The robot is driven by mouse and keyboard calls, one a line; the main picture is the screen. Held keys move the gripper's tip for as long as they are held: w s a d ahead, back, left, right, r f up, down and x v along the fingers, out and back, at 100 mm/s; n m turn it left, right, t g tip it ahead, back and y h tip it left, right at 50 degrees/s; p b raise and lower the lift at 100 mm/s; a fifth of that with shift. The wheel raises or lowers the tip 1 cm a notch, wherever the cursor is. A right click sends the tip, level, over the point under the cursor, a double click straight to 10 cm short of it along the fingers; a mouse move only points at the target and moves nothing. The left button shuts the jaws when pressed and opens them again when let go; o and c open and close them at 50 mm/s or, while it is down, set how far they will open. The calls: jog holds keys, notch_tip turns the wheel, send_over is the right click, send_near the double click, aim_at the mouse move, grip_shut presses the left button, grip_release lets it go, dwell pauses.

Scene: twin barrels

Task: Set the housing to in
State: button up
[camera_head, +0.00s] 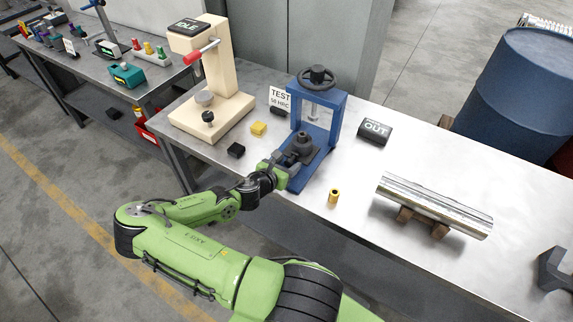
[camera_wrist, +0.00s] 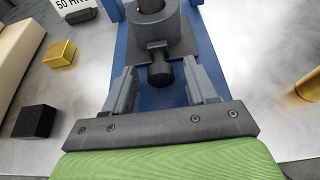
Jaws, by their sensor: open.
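The housing (camera_head: 303,146) is a dark grey round body with a central bore, on a flat plate at the base of the blue press (camera_head: 334,118). In the wrist view the housing (camera_wrist: 153,22) is at the top middle, and a short dark knob (camera_wrist: 160,73) sticks out from it toward me. My gripper (camera_head: 284,174) is at the front of the press. In the wrist view my gripper (camera_wrist: 162,86) is open, with one finger on each side of the knob and gaps visible.
A brass cylinder (camera_head: 334,196) stands right of my gripper. A black block (camera_head: 236,150) and a yellow block (camera_head: 259,128) lie to the left. A beige tester (camera_head: 231,75) marked IDLE stands behind them. A shiny bar (camera_head: 434,203) rests on supports at the right.

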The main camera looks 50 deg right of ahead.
aim_at(296, 150)
grip_shut()
jog(key=shift+d+r+p, duration=0.1)
jog(key=shift+d+p, duration=0.2)
jog(key=shift+d, duration=0.1)
jog(key=d+p, duration=0.1)
jog(key=d, duration=0.1)
jog(key=d+p, duration=0.1)
jog(key=d, duration=0.3)
jog(key=shift+w+d+p, duration=0.2)
jog(key=shift+w+p, duration=0.1)
jog(key=shift+p, duration=0.1)
jog(key=shift+c, duration=1.5)
grip_release()
jog(key=o, duration=0.3)
jog(key=shift+d, duration=0.15)
